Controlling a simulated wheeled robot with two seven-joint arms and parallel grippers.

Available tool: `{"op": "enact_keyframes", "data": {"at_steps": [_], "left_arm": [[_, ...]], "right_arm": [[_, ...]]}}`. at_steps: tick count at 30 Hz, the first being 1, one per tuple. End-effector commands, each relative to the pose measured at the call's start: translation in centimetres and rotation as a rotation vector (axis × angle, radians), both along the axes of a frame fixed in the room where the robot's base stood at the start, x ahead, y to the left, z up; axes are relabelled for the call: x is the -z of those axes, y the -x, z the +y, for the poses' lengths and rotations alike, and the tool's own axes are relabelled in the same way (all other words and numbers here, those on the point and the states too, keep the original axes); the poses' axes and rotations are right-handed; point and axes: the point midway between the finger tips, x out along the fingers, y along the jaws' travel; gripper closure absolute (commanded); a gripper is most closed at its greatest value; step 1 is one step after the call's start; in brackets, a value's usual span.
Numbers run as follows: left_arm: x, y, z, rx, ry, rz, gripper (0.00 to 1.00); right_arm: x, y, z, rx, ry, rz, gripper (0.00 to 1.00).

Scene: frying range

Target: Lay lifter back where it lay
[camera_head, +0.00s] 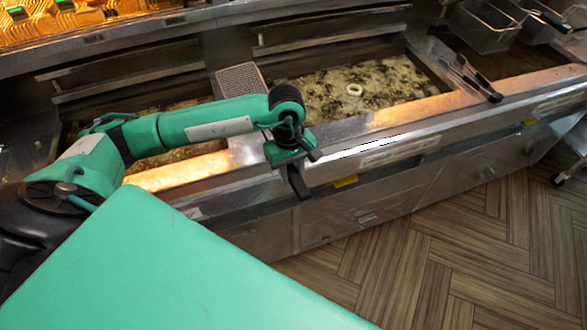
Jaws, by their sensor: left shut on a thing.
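My left gripper (297,170) is at the front edge of the frying range (400,140), its jaws pointing down. It is shut on a dark thing, which I take to be the lifter; too little of it shows to tell its shape. A black-handled, tongs-like tool (470,78) lies on the divider at the right of the middle vat, apart from my gripper. My right gripper is not in view.
A pale ring (354,89) floats in the bubbling oil (395,80) of the middle vat. A perforated metal piece (240,80) stands left of it. Wire baskets (485,25) hang at the upper right. The wooden floor (470,235) in front is clear.

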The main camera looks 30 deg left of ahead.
Motion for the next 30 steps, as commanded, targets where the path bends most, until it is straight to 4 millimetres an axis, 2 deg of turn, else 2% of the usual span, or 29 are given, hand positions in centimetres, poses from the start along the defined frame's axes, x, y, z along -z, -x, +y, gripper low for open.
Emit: {"op": "enact_keyframes", "data": {"at_steps": [12, 15, 21, 30], "left_arm": [[5.3, 0.0, 0.0, -0.001, 0.0, 0.002, 1.0], [6.9, 0.0, 0.0, 0.0, 0.0, -0.001, 1.0], [7.8, 0.0, 0.0, 0.0, 0.001, -0.001, 1.0], [7.6, 0.0, 0.0, 0.0, 0.001, -0.001, 1.0]], "right_arm": [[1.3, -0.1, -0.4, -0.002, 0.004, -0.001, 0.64], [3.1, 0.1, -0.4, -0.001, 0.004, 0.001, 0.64], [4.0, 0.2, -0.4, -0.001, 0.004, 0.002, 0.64], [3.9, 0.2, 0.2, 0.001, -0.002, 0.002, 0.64]]}}
